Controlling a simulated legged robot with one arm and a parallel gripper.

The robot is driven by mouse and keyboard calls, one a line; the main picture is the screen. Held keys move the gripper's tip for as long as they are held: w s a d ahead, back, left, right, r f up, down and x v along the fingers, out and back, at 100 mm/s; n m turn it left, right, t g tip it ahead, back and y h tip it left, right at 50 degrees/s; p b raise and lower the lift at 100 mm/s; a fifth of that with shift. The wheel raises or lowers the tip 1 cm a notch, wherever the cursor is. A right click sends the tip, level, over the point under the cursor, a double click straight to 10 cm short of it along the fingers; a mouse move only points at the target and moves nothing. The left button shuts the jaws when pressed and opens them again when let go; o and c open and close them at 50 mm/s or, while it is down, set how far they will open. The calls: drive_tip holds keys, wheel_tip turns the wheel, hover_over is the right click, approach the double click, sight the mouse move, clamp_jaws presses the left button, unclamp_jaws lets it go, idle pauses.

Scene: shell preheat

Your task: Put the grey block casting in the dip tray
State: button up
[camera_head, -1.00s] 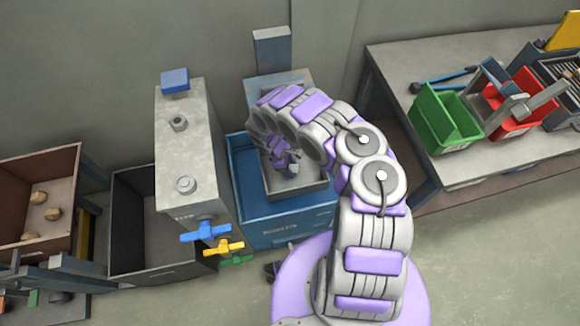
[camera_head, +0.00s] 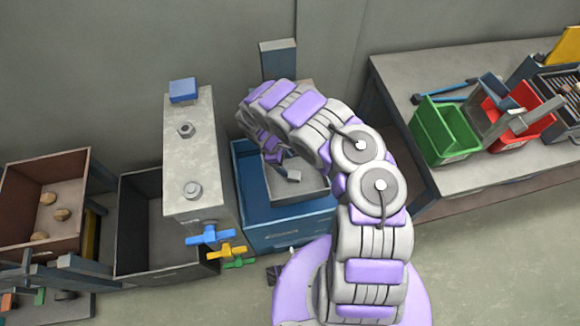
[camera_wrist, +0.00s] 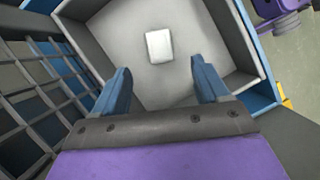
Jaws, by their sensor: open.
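The grey block casting (camera_wrist: 159,46) lies on the floor of a grey tray (camera_wrist: 205,30), which looks like the dip tray. In the head view the block (camera_head: 293,176) is a small light shape in the same tray (camera_head: 300,195), on the blue stand. My gripper (camera_wrist: 162,82) is open and empty, its two blue fingers apart on the near side of the block and not touching it. In the head view my arm hides the gripper's fingers and part of the tray.
A grey cabinet (camera_head: 195,150) with blue, yellow and green valve handles (camera_head: 210,235) stands left of the blue stand (camera_head: 285,238). Bins stand farther left, one holding brown lumps (camera_head: 55,213). A bench with a green bin (camera_head: 445,130) and a red bin (camera_head: 515,120) is at right.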

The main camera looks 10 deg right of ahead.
drive_tip(key=shift+p+v, duration=0.3)
drive_tip(key=shift+v, duration=1.35)
drive_tip(key=s+d+r+m+h, duration=0.1)
drive_tip(key=d+r+m, duration=0.1)
drive_tip(key=d+r, duration=0.35)
drive_tip(key=d+r+m, duration=0.2)
drive_tip(key=d+r, duration=0.1)
drive_tip(key=r, duration=0.6)
drive_tip(key=s+d+r+m+h, duration=0.1)
drive_tip(key=d+r+m, duration=0.1)
drive_tip(key=d+r, duration=0.45)
drive_tip(key=s+r+m+y, duration=0.1)
drive_tip(key=s+r+m, duration=0.3)
drive_tip(key=r, duration=0.6)
drive_tip(key=s+a+r+m+y, duration=0.1)
drive_tip(key=s+r, duration=0.3)
drive_tip(key=s, duration=0.3)
drive_tip(key=s+a+r+m+y, duration=0.1)
drive_tip(key=s+a+r, duration=0.1)
drive_tip(key=s+r, duration=0.35)
drive_tip(key=s+a+r+y, duration=0.1)
drive_tip(key=s+a, duration=0.2)
drive_tip(key=s, duration=0.6)
drive_tip(key=s+a+r+m+y, duration=0.1)
drive_tip(key=s+a, duration=0.3)
drive_tip(key=s, duration=0.5)
drive_tip(key=shift+a+y, duration=0.15)
drive_tip(key=shift+y, duration=0.45)
